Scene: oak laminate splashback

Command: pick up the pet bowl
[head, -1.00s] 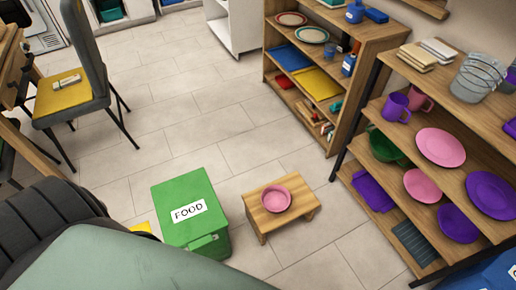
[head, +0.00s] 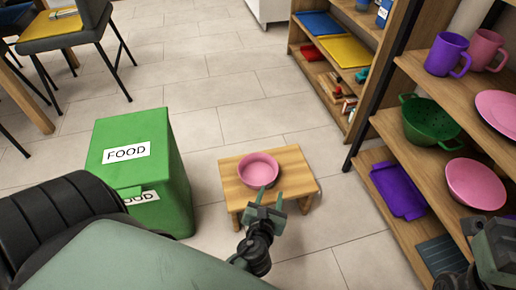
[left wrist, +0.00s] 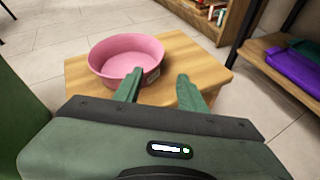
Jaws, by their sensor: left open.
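The pink pet bowl (head: 259,170) sits upright on a small wooden stool (head: 292,174) in the head view. My left gripper (head: 271,196) is open and empty at the near side of the bowl, slightly right of its middle. In the left wrist view the bowl (left wrist: 120,55) lies ahead and to the left. The left fingertip overlaps the bowl's near wall, and the right one is over bare stool top; I cannot tell if any finger touches. Part of my right gripper (head: 494,236) shows at the lower right edge; its jaw opening is unclear.
A green food bin (head: 175,185) stands just left of the stool. A chair (head: 70,40) stands at the upper left. Tiled floor beyond the stool is clear.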

